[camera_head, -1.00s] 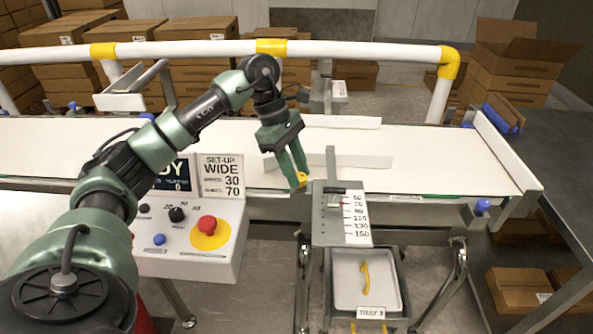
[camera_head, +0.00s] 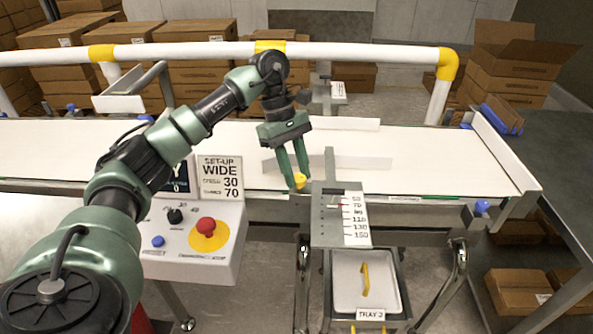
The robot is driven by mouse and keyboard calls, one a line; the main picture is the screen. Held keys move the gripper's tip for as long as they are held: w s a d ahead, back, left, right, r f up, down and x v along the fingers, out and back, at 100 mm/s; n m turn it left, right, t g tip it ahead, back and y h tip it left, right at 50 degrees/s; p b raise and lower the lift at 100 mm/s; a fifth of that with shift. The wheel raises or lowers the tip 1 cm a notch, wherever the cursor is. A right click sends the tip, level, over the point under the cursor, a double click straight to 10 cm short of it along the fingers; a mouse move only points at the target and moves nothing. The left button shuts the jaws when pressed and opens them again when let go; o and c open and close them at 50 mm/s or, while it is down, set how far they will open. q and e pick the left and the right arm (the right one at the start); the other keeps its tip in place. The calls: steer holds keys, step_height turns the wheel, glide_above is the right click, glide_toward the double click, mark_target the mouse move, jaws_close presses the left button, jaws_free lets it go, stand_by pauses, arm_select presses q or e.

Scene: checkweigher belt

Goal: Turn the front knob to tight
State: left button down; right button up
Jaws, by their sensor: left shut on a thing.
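My left gripper (camera_head: 292,184) reaches down over the near edge of the belt. The scale plate (camera_head: 328,232) carries a white strip of numbers (camera_head: 355,217) with a small red pointer. My right gripper is not in view.
The white belt (camera_head: 430,165) runs behind, with upright guide plates on it. A control box (camera_head: 190,262) with a red button (camera_head: 206,225) stands at the left. Below the scale is a tray (camera_head: 343,290) holding a yellow-handled thing (camera_head: 365,279).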

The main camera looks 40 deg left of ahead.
arm_select(q)
steer(key=shift+r, duration=0.1)
steer(key=c, duration=1.1)
jaws_free()
steer(key=shift+o, duration=0.2)
steer(key=v, duration=0.7)
steer(key=shift+a+r, duration=0.25)
steer(key=shift+r, duration=0.05)
